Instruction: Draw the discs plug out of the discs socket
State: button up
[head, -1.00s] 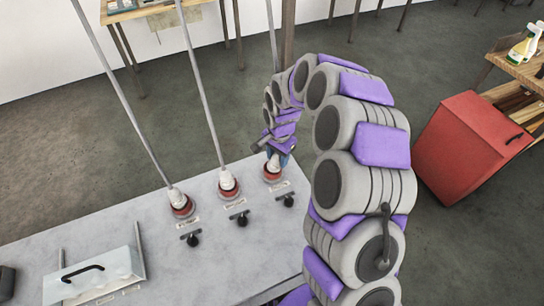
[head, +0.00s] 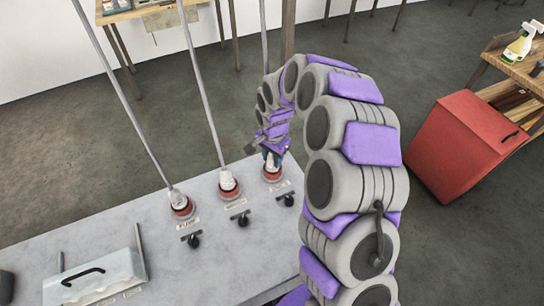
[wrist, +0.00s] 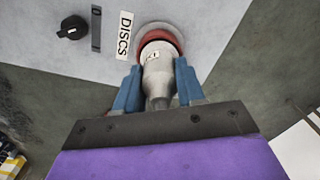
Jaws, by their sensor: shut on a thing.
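The discs plug (wrist: 158,72) is a pale grey-white plug with a small tag. Its front end is at the red-rimmed discs socket (wrist: 160,38), beside a label reading DISCS (wrist: 124,35). I cannot tell how deep it sits. My gripper (wrist: 157,78) has its blue fingers on both sides of the plug, shut on it. In the head view my gripper (head: 274,148) is above the rightmost socket (head: 272,174), with a bit of the white plug (head: 270,161) showing below it.
Two similar plugs, the middle one (head: 227,182) and the left one (head: 177,199), stand in sockets on the grey top (head: 150,235), with cables rising. Black knobs (head: 289,200) sit in front. A white case (head: 105,272) is at left, a red bin (head: 463,148) at right.

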jog(key=shift+r, duration=0.2)
jog(key=shift+r+p, duration=1.1)
jog(key=shift+r, duration=1.7)
jog(key=shift+r+p, duration=0.65)
jog(key=shift+r, duration=0.8)
